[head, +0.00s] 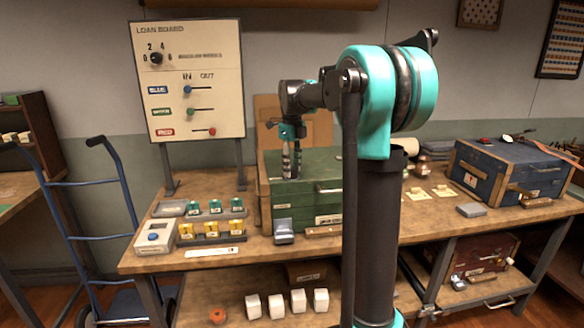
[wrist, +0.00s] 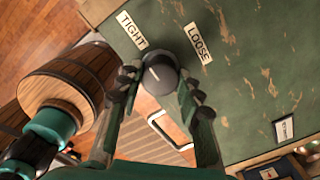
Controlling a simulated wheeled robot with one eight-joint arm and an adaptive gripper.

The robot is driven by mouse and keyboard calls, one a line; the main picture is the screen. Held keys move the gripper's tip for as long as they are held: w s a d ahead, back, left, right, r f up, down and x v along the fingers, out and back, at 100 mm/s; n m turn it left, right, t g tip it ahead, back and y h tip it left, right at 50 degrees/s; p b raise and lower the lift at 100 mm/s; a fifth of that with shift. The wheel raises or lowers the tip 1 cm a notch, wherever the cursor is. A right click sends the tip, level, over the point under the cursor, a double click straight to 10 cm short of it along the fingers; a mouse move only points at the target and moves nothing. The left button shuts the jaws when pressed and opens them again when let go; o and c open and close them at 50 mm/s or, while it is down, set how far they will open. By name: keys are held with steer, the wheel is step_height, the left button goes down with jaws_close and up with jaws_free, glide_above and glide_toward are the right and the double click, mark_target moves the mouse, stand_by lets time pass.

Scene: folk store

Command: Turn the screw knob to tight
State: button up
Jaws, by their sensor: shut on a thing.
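In the wrist view, a dark round screw knob (wrist: 158,74) sits at the edge of a worn green surface. A TIGHT label (wrist: 132,31) is to its upper left and a LOOSE label (wrist: 198,43) to its upper right. A short pale mark shows on the knob, but its exact aim is hard to tell. My gripper (wrist: 158,84) is shut on the knob, one finger on each side. In the head view, my gripper (head: 291,175) points down at the green chest (head: 332,186), and the knob cannot be made out there.
A metal handle (wrist: 169,129) is just below the knob in the wrist view. The loan board (head: 188,78) stands behind the bench at left. Yellow and green items in racks (head: 211,238) lie left of the chest. A blue chest (head: 508,168) is at right.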

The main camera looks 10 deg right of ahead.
mark_target(292, 168)
steer(key=o, duration=1.2)
steer(key=shift+c, duration=0.2)
step_height(292, 168, up, 12)
